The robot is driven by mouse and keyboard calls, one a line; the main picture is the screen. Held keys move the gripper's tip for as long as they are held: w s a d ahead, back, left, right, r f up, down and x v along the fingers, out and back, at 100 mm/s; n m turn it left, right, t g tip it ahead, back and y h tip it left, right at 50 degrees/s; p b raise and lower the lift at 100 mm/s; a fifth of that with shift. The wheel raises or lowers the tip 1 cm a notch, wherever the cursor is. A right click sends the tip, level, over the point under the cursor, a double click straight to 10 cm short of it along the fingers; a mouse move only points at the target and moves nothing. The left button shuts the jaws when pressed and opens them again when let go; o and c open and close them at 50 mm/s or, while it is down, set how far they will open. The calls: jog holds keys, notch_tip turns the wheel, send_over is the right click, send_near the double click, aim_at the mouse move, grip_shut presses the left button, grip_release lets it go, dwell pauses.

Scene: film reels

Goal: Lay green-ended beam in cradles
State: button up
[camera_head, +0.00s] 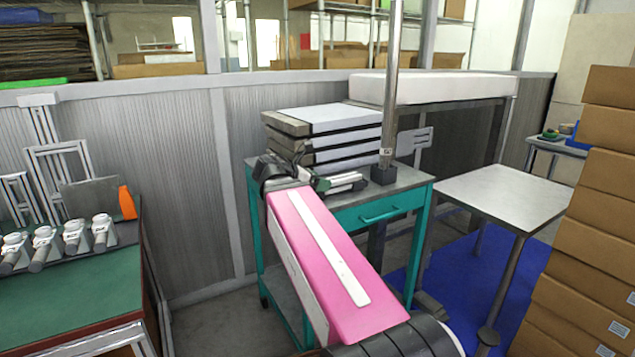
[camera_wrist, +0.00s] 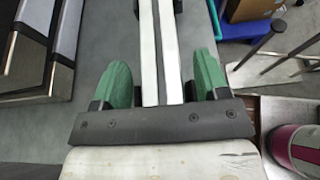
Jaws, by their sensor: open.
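A pale beam-like bar with a dark lengthwise line (camera_wrist: 150,60) runs between my fingers in the wrist view. It also shows as pale strips (camera_head: 346,181) on the teal-framed cart in the head view. I cannot tell whether it is one beam or two, and its end colour is not clear. My gripper (camera_wrist: 163,82) is open, with one green finger on each side of the bar and gaps between. In the head view my gripper (camera_head: 316,183) is low over the cart top, partly hidden by my pink arm. No cradles can be made out with certainty.
Stacked flat cases (camera_head: 335,138) stand behind the bar on the cart (camera_head: 408,183). A green-topped bench (camera_head: 80,290) at left holds several pale round-ended pieces. A bare grey table (camera_head: 500,190) and stacked cartons (camera_head: 590,230) stand at right. A metal post (camera_head: 391,90) rises from the cart.

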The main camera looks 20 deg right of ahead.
jog(key=shift+r, duration=0.4)
jog(key=v, duration=1.2)
jog(key=shift+r, duration=0.25)
jog(key=shift+a, duration=0.1)
